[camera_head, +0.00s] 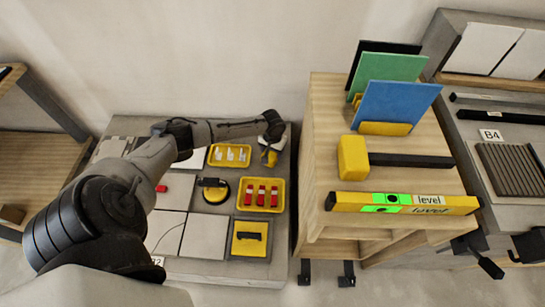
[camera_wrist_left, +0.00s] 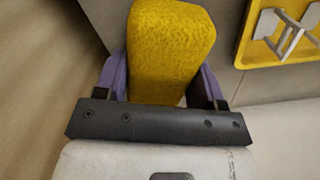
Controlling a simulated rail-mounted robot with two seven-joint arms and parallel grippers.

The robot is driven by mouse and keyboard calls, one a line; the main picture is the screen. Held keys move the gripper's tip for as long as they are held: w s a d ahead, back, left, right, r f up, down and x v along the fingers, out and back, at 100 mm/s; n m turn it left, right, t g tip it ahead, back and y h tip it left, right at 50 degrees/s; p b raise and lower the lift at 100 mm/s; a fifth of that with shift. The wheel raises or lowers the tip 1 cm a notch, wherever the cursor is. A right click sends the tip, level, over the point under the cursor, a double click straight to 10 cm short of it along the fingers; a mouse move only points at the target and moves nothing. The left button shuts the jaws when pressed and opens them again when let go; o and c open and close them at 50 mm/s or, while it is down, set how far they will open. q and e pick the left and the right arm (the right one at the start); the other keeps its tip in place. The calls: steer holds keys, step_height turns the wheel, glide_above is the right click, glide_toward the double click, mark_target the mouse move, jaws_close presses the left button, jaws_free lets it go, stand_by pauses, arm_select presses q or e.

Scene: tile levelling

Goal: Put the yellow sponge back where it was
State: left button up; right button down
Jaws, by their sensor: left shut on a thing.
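My left gripper (camera_head: 268,148) is over the far right corner of the grey table on the left, close to the wooden cart. It is shut on the yellow sponge (camera_wrist_left: 170,50), which sits between its two purple fingers in the left wrist view. In the head view only a small yellow part of the sponge (camera_head: 271,158) shows below the wrist. Whether the sponge touches the surface under it I cannot tell. My right gripper is not in view.
A yellow tray of white clips (camera_head: 230,155) is just left of the gripper. A tray of red pieces (camera_head: 261,194) is nearer. The wooden cart (camera_head: 320,130) stands to the right, bearing a mallet (camera_head: 352,157), a level (camera_head: 440,204) and upright boards (camera_head: 398,103).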

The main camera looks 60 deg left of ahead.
mark_target(273, 155)
arm_select(q)
step_height(273, 155, down, 3)
steer(key=shift+f+b, duration=0.1)
steer(key=shift+b, duration=0.7)
steer(key=shift+s, duration=0.1)
steer(key=o, duration=0.9)
steer(key=shift+c, duration=0.2)
